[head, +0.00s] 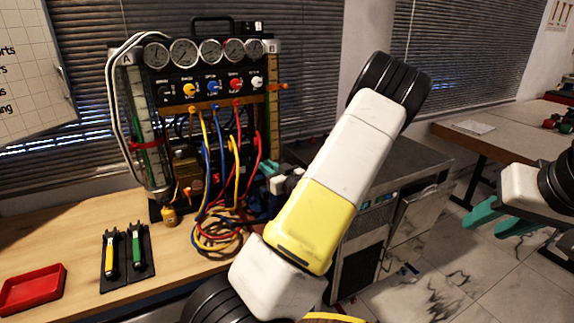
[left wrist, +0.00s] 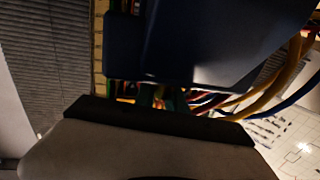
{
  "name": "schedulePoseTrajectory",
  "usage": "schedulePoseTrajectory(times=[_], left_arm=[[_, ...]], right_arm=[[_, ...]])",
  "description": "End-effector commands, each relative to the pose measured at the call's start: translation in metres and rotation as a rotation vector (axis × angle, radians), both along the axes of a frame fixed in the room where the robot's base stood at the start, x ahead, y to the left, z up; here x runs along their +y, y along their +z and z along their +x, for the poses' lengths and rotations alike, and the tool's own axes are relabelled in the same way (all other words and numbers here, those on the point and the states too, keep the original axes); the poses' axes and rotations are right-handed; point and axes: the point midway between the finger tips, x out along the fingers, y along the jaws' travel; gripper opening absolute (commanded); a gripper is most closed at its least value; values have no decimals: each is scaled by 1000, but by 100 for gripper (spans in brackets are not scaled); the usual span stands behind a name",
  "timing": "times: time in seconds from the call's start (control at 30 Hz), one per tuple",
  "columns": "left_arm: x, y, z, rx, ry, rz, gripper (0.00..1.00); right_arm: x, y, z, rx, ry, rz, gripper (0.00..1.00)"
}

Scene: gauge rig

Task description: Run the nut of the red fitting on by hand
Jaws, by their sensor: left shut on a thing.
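The gauge rig (head: 212,75) stands at the back of the bench with a red knob (head: 236,84) among its coloured knobs. A red hose (head: 259,146) hangs at its right side, close to my left gripper (head: 268,170). The left fingers are shut at the rig's lower right. What they hold is mostly hidden; it seems to be the nut of the red fitting. In the left wrist view, the gripper body and a dark blue block (left wrist: 205,45) cover the grip, with hoses (left wrist: 285,75) to the right. My right gripper (head: 490,232) is open and empty, far right.
A red tray (head: 32,289) sits front left. Looped hoses (head: 218,235) lie before the rig. A dark cabinet (head: 395,160) stands behind my left arm. The bench front between tools and hoses is clear.

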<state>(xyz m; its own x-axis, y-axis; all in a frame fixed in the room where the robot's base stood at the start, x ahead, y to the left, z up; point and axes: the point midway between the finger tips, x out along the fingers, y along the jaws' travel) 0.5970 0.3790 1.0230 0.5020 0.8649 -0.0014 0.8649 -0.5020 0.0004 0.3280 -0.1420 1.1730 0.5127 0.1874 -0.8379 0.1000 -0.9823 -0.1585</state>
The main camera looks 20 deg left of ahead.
Motion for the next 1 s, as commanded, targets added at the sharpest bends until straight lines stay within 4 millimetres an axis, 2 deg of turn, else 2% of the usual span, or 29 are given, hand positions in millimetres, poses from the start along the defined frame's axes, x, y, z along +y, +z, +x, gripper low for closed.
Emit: schedulePoseTrajectory(times=[0.6, 1.0], left_arm=[[-8, 0, 8, -1, -566, -2, 0], [-16, 1, 12, -3, -823, 1, 0]], right_arm=[[0, 0, 0, 0, 0, 0, 37], [0, 0, 0, 0, 0, 0, 37]])
